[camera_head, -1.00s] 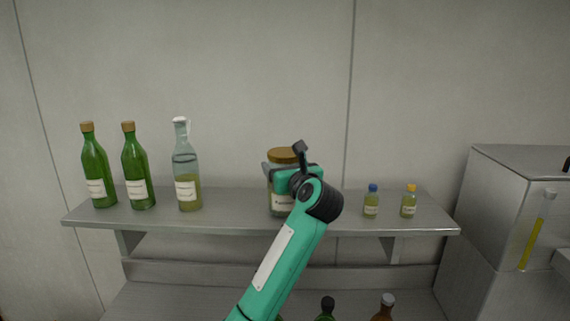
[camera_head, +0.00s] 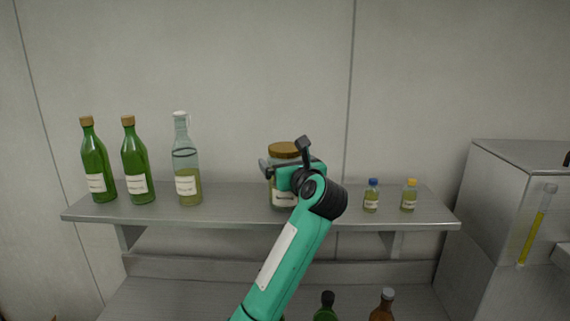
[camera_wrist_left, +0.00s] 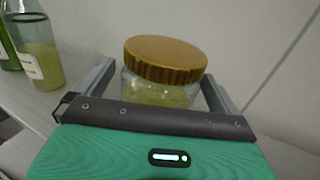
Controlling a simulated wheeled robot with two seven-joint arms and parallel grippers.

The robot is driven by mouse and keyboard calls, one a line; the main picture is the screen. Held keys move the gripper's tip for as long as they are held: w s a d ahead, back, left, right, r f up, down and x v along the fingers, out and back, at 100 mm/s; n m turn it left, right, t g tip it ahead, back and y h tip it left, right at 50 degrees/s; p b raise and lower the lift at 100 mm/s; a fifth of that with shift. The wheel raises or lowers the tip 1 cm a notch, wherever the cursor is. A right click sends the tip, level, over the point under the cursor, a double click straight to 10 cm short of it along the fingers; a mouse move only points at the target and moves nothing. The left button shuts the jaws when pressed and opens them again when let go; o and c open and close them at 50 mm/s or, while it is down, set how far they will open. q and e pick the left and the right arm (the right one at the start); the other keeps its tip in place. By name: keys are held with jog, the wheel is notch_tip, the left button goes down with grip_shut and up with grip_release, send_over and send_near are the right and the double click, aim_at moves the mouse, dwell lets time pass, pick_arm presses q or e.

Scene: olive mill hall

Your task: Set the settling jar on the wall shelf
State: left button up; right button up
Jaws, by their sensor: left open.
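The settling jar (camera_head: 283,150) is a glass jar with a brown-gold lid and greenish contents. It stands upright on the grey wall shelf (camera_head: 240,217), in the middle. My left gripper (camera_head: 280,172) is at the jar, in front of it, and hides part of its body. In the left wrist view the jar (camera_wrist_left: 165,62) is between the two fingers of my left gripper (camera_wrist_left: 158,85), which are open, with a gap visible on each side. The jar's base is hidden there. My right gripper is not in view.
Two green corked bottles (camera_head: 134,165) and a clear stoppered bottle (camera_head: 186,165) stand on the shelf's left. Small blue-capped (camera_head: 371,197) and yellow-capped (camera_head: 408,197) bottles stand to the right. More bottles (camera_head: 383,308) are below. A metal cabinet (camera_head: 510,190) is at right.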

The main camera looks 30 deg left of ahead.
pick_arm(q)
jog(key=b+v, duration=0.4)
jog(key=v, duration=0.6)
jog(key=shift+s+d+b, duration=0.25)
jog(key=shift+d+b, duration=0.05)
jog(key=shift+d, duration=0.05)
jog(key=shift+f, duration=0.1)
